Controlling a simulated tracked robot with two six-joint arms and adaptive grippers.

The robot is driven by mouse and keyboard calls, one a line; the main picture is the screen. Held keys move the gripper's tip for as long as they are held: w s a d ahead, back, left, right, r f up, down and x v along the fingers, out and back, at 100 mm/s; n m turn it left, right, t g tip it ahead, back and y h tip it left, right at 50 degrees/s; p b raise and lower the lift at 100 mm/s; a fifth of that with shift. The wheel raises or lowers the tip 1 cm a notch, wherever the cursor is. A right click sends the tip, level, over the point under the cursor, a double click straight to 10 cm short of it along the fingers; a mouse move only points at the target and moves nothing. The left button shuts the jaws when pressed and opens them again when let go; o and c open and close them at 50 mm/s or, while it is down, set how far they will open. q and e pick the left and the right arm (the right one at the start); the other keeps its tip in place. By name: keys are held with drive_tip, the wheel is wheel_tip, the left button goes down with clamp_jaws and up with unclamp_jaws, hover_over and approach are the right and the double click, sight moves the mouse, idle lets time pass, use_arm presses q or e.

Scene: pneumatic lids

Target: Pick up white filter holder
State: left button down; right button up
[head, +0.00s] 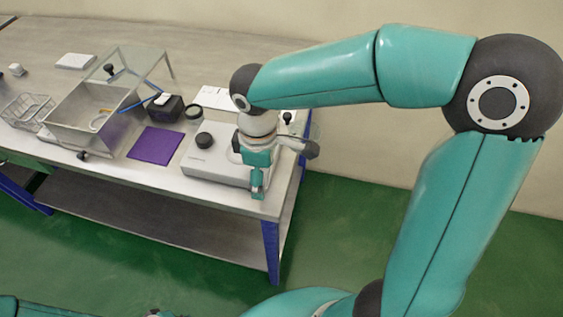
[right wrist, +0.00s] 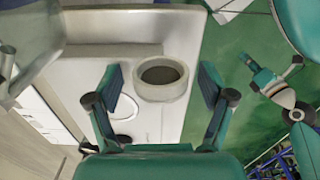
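The white filter holder (right wrist: 160,92) shows in the right wrist view as a short round ring with a dark opening, over the pale device. My right gripper (right wrist: 163,84) is open, one finger on each side of the holder, with gaps on both sides and no visible contact. In the head view my right gripper (head: 257,187) is over the right part of the white device (head: 213,165) and hides most of the holder. What is probably my left gripper (right wrist: 272,82) shows at the right of the right wrist view, away from the device; its finger opening is unclear.
A black knob (head: 204,140) sits on the device. To its left are a purple mat (head: 155,146), a dark box (head: 166,110) and a clear-sided metal tray (head: 84,129). A wire basket (head: 27,109) stands farther left. The table's front edge is close.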

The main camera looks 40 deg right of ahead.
drive_tip(key=c, duration=1)
drive_tip(key=shift+r, duration=0.15)
